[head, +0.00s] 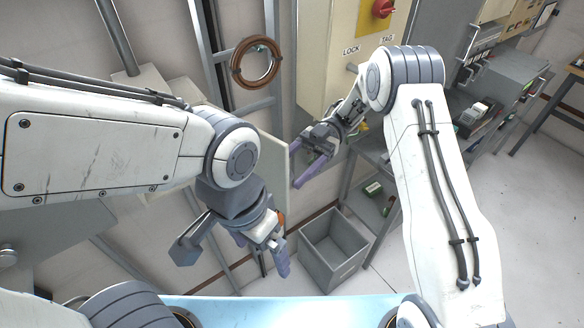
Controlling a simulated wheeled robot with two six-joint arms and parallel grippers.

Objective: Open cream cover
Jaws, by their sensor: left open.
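A flat cream panel (272,162), which looks like the cream cover, stands upright near the middle of the head view, partly hidden behind my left arm. Where it is hinged is hidden. My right gripper (296,167) is open, its purple fingers spread close to the panel's right edge. I cannot tell whether they touch it. My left gripper (281,246) is open and points down below the panel, near its lower edge. I see nothing held in either gripper.
A cream cabinet (335,40) with a red knob (383,8) and LOCK TAG lettering stands behind my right gripper. A cable coil (256,62) hangs on the rack frame. A grey open bin (334,248) sits on the floor below. A bench with equipment stands at right.

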